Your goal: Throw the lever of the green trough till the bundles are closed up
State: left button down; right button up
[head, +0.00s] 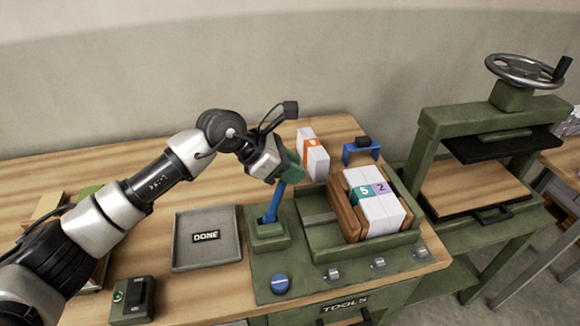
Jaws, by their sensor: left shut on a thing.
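The green trough (325,246) stands on the wooden table. Inside it, white paper bundles (383,215) with a teal "5" band and a purple "2" band sit side by side between brown wooden blocks (345,212). The blue lever (274,202) rises from a green base at the trough's left, tilted slightly right at its top. My left gripper (288,172) is shut on the upper end of the lever, which its fingers partly hide. My right gripper is not in view.
A grey "DONE" tray (182,258) lies empty left of the lever. Behind the trough are a bundle with an orange band (312,155) and a blue bracket (352,152). A green press (430,125) stands right. A small switch box (132,299) is front left.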

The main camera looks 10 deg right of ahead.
pick_arm(q)
jog(key=c, duration=0.9)
grip_release()
jog(key=shift+a+r+b, duration=0.3)
jog(key=shift+a, duration=0.05)
jog(key=b+v, duration=0.2)
jog(key=v, duration=0.8)
jog(key=shift+b, duration=0.4)
